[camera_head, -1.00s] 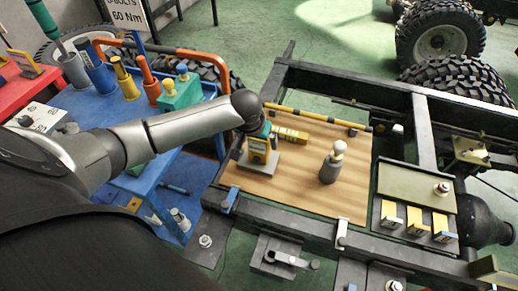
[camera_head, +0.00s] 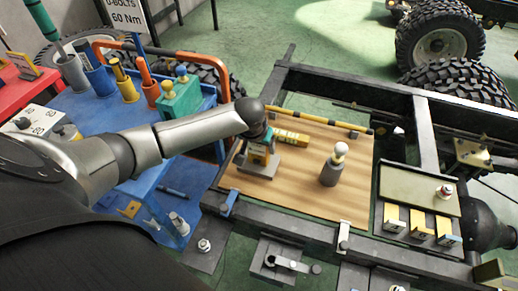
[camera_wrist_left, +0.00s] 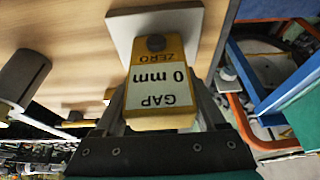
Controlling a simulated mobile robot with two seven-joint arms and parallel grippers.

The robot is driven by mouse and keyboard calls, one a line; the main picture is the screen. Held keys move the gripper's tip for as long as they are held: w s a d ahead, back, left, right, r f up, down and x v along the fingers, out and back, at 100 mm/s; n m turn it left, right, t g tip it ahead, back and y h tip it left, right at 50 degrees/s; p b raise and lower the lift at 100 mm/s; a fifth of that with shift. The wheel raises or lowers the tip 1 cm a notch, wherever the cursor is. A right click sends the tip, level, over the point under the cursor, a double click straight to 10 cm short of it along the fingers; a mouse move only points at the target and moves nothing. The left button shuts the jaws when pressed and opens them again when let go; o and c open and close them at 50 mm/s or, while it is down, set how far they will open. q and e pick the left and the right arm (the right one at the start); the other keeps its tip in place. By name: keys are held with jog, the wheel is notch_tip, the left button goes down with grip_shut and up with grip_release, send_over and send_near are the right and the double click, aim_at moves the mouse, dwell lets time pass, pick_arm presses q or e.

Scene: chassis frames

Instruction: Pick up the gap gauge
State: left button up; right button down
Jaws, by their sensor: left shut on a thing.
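The gap gauge is a yellow block with a white label reading "GAP 0 mm" and "ZERO". It fills the middle of the left wrist view (camera_wrist_left: 160,88), upside down. My left gripper (camera_head: 258,157) is shut on it, with one finger on each side. In the head view the gauge is mostly hidden by the gripper. A grey plate (camera_head: 257,170) lies under the gripper on the wooden board (camera_head: 300,193). In the left wrist view the plate (camera_wrist_left: 180,17) shows behind the gauge's end; I cannot tell whether they touch. My right gripper is not in view.
A yellow bar (camera_head: 290,139) lies behind the gripper. A grey cylinder with a pale knob (camera_head: 330,171) stands to its right. The dark chassis rails (camera_head: 300,228) frame the board. A blue cart (camera_head: 115,118) with tools stands at left. The board's front is bare.

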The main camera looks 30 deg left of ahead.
pick_arm(q)
jog(key=c, duration=0.6)
